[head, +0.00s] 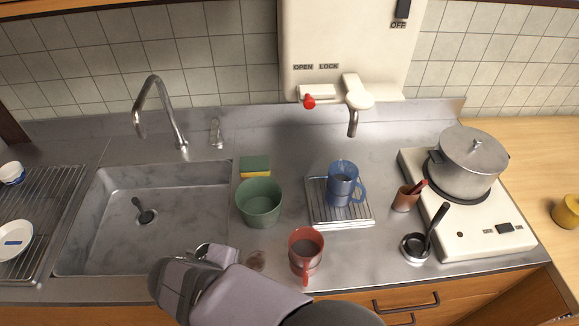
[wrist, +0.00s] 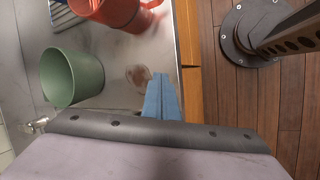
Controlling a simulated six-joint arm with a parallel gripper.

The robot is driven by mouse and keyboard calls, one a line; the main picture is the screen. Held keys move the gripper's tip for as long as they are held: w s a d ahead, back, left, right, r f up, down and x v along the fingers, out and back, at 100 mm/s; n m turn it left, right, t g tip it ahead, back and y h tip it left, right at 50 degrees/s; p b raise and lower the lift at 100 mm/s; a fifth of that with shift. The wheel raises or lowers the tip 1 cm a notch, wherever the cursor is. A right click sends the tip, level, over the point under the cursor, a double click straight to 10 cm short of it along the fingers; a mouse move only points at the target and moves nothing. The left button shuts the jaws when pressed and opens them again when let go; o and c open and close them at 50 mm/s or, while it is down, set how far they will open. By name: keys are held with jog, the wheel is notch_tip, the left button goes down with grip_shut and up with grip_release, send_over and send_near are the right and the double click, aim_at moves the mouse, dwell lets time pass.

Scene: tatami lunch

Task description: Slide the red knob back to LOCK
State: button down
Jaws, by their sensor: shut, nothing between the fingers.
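The red knob (head: 309,101) sticks out low on the cream wall unit (head: 345,45), at the left end of a short white bar. It sits nearly below the word OPEN, left of the word LOCK. A white round piece with a metal spout (head: 353,122) is to its right. My gripper's blue fingers (wrist: 161,97) are together and empty in the wrist view, over the counter's front edge. In the head view my arm is low in the picture, far from the knob, and hides the fingertips. The knob is not in the wrist view.
A red mug (head: 305,252), green bowl (head: 260,203) and sponge (head: 255,166) stand on the counter (head: 285,150). A blue mug (head: 343,184) stands on a rack (head: 326,214). The sink (head: 100,215) is left. A pot (head: 467,163) sits on the stove (head: 475,225). Clear counter lies below the knob.

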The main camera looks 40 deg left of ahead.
jog(key=w+a+r+t+y, duration=0.2)
jog(key=w+a+r+t, duration=0.1)
jog(key=a+r, duration=0.4)
jog(key=w+a+r+t+y, duration=0.1)
jog(key=w+a+r+t, duration=0.2)
jog(key=a+r, duration=0.35)
jog(key=w+d+r+m+t+h, duration=0.1)
jog(key=w+d+r+m+t, duration=0.1)
jog(key=r, duration=0.6)
jog(key=w+d+r+m+t, duration=0.2)
jog(key=r+m+t, duration=0.1)
jog(key=r, duration=0.6)
jog(key=shift+w+m+h, duration=0.35)
jog(key=shift+m+h, duration=0.05)
jog(key=shift+r, duration=0.1)
jog(key=p, duration=0.4)
send_near(308, 93)
jog(key=w+p, duration=0.1)
jog(key=w+f+p, duration=0.1)
jog(key=shift+w+d, duration=0.1)
jog(key=shift+w, duration=0.3)
